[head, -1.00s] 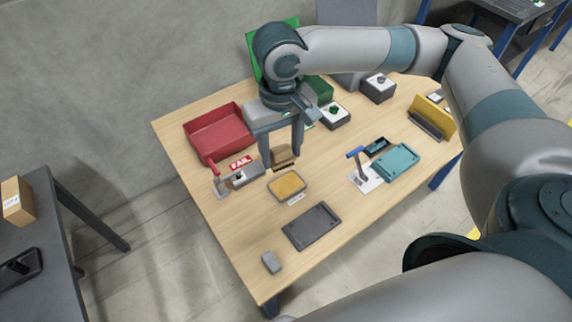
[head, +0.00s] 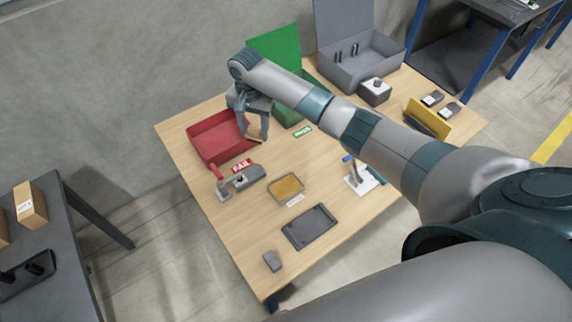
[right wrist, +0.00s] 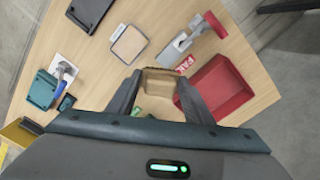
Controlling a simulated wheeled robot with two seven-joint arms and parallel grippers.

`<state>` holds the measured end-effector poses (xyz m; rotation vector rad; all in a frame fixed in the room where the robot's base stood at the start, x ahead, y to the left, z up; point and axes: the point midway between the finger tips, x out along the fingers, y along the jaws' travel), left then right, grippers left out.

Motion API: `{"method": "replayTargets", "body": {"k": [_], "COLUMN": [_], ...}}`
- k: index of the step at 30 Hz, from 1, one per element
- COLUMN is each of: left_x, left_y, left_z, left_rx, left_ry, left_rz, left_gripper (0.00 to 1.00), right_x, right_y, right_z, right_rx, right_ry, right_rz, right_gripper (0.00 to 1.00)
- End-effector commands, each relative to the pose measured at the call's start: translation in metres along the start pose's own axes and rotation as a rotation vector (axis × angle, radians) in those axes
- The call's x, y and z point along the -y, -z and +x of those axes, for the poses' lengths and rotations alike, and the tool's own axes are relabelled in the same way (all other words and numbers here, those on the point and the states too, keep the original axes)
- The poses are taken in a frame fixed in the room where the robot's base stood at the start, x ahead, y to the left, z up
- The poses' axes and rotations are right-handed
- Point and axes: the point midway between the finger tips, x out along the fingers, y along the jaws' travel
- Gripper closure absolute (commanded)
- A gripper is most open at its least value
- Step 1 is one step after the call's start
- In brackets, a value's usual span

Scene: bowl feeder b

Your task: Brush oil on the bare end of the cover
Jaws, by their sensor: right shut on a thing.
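My right gripper (head: 254,132) is shut on a tan block-like piece (head: 255,137). It holds the piece by the right edge of the red bin (head: 207,150). In the right wrist view the tan piece (right wrist: 159,84) sits between the fingertips (right wrist: 160,78); I cannot tell whether it is a brush. A shallow tray with a yellow-tan surface (head: 286,187) lies mid-table, apart from the gripper. A dark grey flat plate (head: 311,227) lies nearer the front. A teal tray (right wrist: 42,91) shows in the right wrist view. I cannot tell which piece is the cover. My left gripper is not in view.
A red-handled clamp (head: 219,183) stands by the FAIL label (head: 239,166). A green bin (head: 291,112), a grey open box (head: 360,66), a blue-handled clamp (head: 351,170) and a yellow stand (head: 428,117) are around. A small grey block (head: 272,261) lies at the front. Bare table surrounds the plate.

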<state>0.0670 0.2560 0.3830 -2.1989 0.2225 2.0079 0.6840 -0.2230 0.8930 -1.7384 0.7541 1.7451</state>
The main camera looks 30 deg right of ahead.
Motion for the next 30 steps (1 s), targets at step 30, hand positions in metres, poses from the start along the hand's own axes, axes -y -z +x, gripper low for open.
{"method": "replayTargets", "body": {"k": [30], "left_x": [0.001], "left_y": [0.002], "left_z": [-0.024], "left_rx": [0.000], "left_ry": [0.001], "left_rz": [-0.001], "left_gripper": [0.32], "right_x": [-0.104], "right_y": [-0.006], "right_z": [0.158], "right_rx": [-0.002], "right_ry": [0.004], "right_rz": [0.303], "right_gripper": [0.72]}}
